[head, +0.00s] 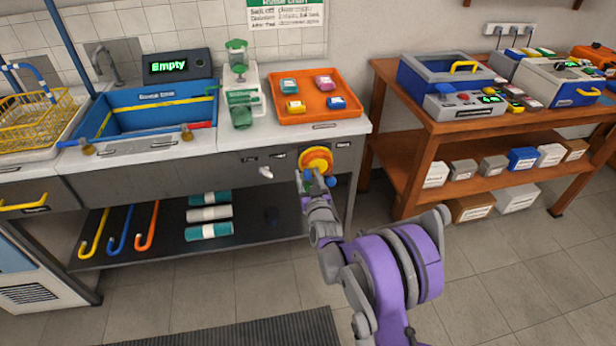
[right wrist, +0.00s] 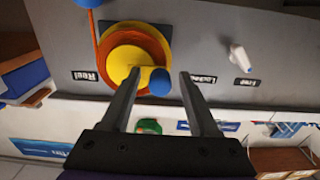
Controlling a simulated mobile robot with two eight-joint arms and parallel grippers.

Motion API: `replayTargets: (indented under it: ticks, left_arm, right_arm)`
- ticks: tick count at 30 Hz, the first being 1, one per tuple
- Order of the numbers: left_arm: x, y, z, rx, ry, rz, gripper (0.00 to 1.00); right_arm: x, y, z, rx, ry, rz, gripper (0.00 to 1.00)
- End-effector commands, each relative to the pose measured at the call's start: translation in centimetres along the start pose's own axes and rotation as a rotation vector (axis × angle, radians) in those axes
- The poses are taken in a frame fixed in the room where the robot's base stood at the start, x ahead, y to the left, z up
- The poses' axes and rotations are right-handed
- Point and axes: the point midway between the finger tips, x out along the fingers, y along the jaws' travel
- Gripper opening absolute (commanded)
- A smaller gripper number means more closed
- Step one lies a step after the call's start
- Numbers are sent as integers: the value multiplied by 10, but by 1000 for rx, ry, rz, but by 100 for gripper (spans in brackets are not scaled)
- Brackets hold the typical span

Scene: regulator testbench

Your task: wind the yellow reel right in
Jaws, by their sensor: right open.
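The yellow reel (head: 316,158), with an orange band around it, is on the grey front panel under the counter, at the centre of the head view. It also shows in the upside-down right wrist view (right wrist: 128,52). A blue ball knob (right wrist: 160,82) sits at the reel's edge. My right gripper (right wrist: 160,74) is open, its fingertips on either side of this knob with gaps showing. In the head view my right gripper (head: 318,182) is just below the reel. A second blue ball (right wrist: 88,3) is at the end of an orange strip. My left gripper is out of view.
A white lever (right wrist: 240,58) on the panel points toward the label "Free", beside "Locked". Above are an orange tray (head: 345,110) and a blue sink (head: 135,128) with an "Empty" display (head: 178,65). A wooden bench (head: 420,125) stands right.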

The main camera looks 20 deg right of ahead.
Motion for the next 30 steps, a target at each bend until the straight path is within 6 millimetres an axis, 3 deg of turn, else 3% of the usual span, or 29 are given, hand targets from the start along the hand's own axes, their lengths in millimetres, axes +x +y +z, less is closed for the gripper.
replayTargets:
  ticks: [7, 15, 21, 30]
  left_arm:
    - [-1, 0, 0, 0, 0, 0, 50]
    - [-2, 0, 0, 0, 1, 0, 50]
    - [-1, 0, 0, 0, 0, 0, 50]
    - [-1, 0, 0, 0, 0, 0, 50]
  right_arm:
    - [-15, 0, 0, -1, 0, 0, 61]
    - [-70, 0, 0, 0, 0, 0, 61]
    - [-99, 0, 0, 0, 0, -1, 61]
    - [-108, 0, 0, 0, 0, 0, 61]
